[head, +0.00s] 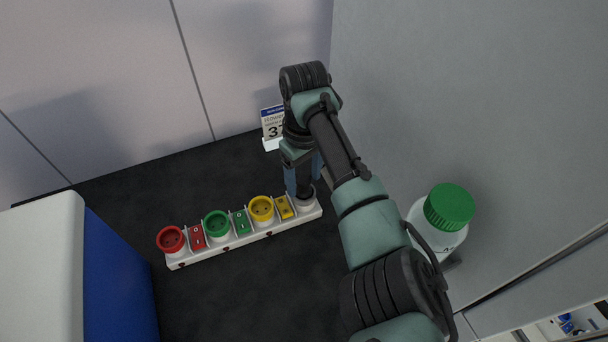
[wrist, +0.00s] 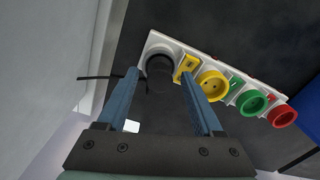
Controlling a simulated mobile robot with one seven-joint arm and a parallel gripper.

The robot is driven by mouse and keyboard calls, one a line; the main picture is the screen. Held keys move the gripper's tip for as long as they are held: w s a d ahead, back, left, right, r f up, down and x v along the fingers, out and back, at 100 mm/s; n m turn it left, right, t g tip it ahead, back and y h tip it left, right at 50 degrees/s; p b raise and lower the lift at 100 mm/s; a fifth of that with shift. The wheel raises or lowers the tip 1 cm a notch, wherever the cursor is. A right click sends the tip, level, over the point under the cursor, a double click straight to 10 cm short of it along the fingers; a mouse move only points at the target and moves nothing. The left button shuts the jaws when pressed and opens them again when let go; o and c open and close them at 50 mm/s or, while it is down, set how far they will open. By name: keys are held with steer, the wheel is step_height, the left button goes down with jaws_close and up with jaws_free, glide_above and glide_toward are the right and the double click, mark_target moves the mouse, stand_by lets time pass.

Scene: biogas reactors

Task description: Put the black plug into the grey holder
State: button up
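The black plug (head: 305,188) stands upright at the right end of the white strip, in or on the pale grey round holder (head: 308,205). How deep it sits cannot be told. In the wrist view the plug (wrist: 160,67) shows as a dark round shape over the holder (wrist: 150,47). My gripper (head: 304,178) points down over the plug, its blue fingers on either side. In the wrist view my gripper (wrist: 159,76) has its fingers apart, with gaps beside the plug. A thin black cable (wrist: 97,77) runs off to the left there.
The strip (head: 240,241) also carries a yellow socket (head: 261,208), a green socket (head: 216,223) and a red socket (head: 171,239), with switches between. A small sign (head: 272,122) stands behind. A green-capped bottle (head: 449,207) is at right. A white-and-blue box (head: 110,270) is at left.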

mark_target(304, 180)
step_height(304, 180, up, 13)
steer(key=w+a+r+t+y, duration=0.2)
steer(key=w+a+r+t, duration=0.25)
steer(key=a, duration=0.35)
steer(key=w+a+r+m+t+y, duration=0.1)
steer(key=a+r+t+y, duration=0.3)
steer(key=r+t, duration=0.85)
steer(key=s+d+r+m+t+h, duration=0.3)
steer(key=s+d+r+t, duration=0.2)
steer(key=s+r, duration=0.5)
steer(key=s+d+r+m+t+h, duration=0.3)
steer(key=s+d+r, duration=0.4)
steer(key=s+r, duration=0.4)
step_height(304, 180, up, 4)
steer(key=shift+s+r+m+t+b, duration=0.25)
steer(key=shift+m+t+b, duration=0.2)
steer(key=shift+t, duration=0.75)
